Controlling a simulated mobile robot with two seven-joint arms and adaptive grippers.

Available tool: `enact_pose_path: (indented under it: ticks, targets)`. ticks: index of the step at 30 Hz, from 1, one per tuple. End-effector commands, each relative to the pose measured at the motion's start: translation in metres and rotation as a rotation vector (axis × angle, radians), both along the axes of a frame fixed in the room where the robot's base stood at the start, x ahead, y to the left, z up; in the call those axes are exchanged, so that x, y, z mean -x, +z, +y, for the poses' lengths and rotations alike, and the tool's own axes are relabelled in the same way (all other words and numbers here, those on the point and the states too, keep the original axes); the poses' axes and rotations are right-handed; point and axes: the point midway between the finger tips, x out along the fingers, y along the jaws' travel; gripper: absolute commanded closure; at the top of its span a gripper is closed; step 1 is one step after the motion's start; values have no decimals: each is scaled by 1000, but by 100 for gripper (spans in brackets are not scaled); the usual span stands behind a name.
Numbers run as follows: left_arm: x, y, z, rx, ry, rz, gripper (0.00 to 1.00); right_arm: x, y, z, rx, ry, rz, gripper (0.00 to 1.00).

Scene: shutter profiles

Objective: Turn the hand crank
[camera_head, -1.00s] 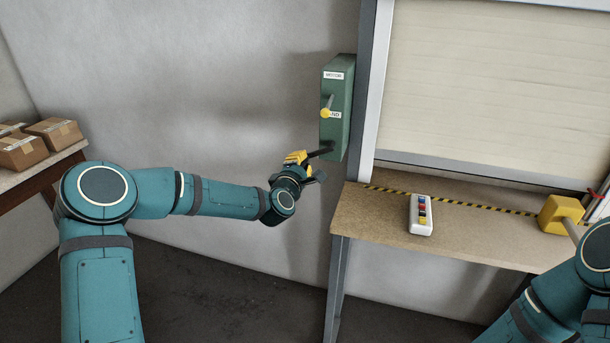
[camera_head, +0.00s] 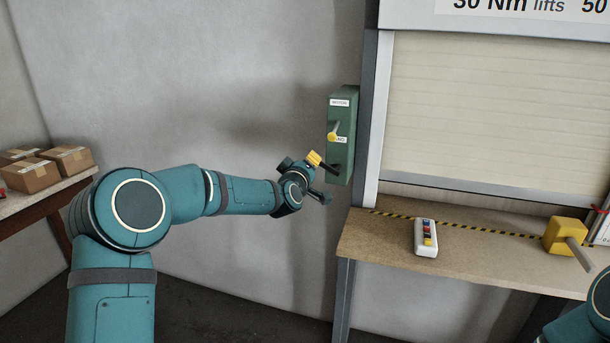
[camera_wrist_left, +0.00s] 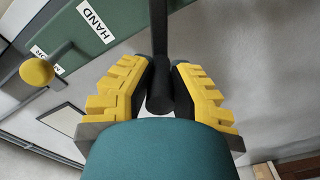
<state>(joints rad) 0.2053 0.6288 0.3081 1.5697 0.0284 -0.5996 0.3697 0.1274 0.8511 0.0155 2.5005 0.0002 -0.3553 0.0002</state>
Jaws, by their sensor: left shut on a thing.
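A green box (camera_head: 342,120) is fixed to the wall beside the shutter frame. It carries MOTOR and HAND labels and a lever with a yellow knob (camera_head: 333,136), which stands by HAND. The black hand crank (camera_head: 333,168) is low on the box, partly hidden by my gripper. My left gripper (camera_head: 317,160), with yellow fingers, is shut on the crank's handle. In the left wrist view the black handle (camera_wrist_left: 160,92) sits between the yellow finger pads. My right gripper is out of view; only part of that arm shows at the lower right.
The cream shutter (camera_head: 490,110) stands to the right of the box. Below it a bench (camera_head: 385,240) holds a button pad (camera_head: 425,238) and a yellow block with a grey rod (camera_head: 566,236). Cartons (camera_head: 42,170) lie on a table at the left.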

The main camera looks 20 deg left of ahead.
Motion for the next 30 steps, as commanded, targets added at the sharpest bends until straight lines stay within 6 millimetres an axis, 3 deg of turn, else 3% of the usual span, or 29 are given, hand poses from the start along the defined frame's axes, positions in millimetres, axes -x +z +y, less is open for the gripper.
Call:
enact_pose_path:
  ticks: [15,30]
  targets:
    - [1,28,-28,-490,-8,-16,100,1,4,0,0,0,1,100]
    - [1,37,-51,-851,-8,-25,100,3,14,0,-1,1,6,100]
